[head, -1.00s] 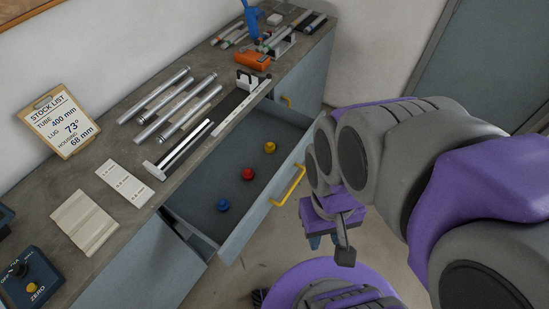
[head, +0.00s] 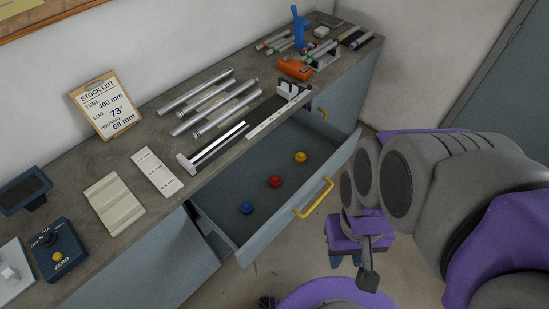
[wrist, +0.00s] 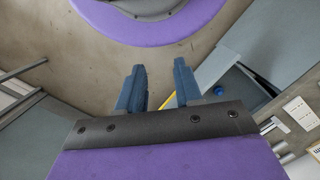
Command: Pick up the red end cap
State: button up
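The red end cap (head: 275,181) sits on the floor of the open drawer (head: 268,226), between the blue end cap (head: 246,208) and the yellow end cap (head: 301,157). My gripper (head: 334,260) hangs outside the drawer, to the right of its yellow handle (head: 314,199), with nothing in it. In the wrist view its two blue fingers (wrist: 159,70) are spread apart with bare floor between them. The blue end cap also shows in the wrist view (wrist: 218,91), right of the fingers; I cannot make out the red one there.
The bench top carries metal tubes (head: 212,108), a slotted jig rail (head: 215,146), pale gauge plates (head: 115,203), an orange tool (head: 295,69) and a stock list clipboard (head: 106,103). The drawer's raised front panel stands between my gripper and the caps. Space above the caps is clear.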

jog(key=shift+o, duration=0.5)
jog(key=shift+o, duration=0.6)
jog(key=shift+w, duration=0.15)
jog(key=o, duration=0.6)
jog(key=w+a+f+m+y, duration=0.1)
jog(key=w+a+m, duration=0.1)
jog(key=w, duration=0.6)
jog(key=shift+m, duration=0.4)
jog(key=m+t+y+b, duration=0.2)
jog(key=m+y, duration=0.2)
jog(key=m, duration=1.1)
send_over(276, 178)
jog(key=d, duration=0.6)
notch_tip(276, 178, down, 24)
jog(key=shift+h, duration=0.3)
jog(key=b+x, duration=0.1)
jog(key=x, duration=0.2)
jog(key=b+x, duration=0.1)
jog(key=x, duration=0.3)
jog(key=b+x, duration=0.1)
jog(key=x, duration=0.3)
jog(key=shift+s+f, duration=0.2)
jog(key=shift+s, duration=0.1)
jog(key=shift+w+b+x, duration=0.2)
jog(key=shift+b+x, duration=0.85)
jog(key=shift+x, duration=1.7)
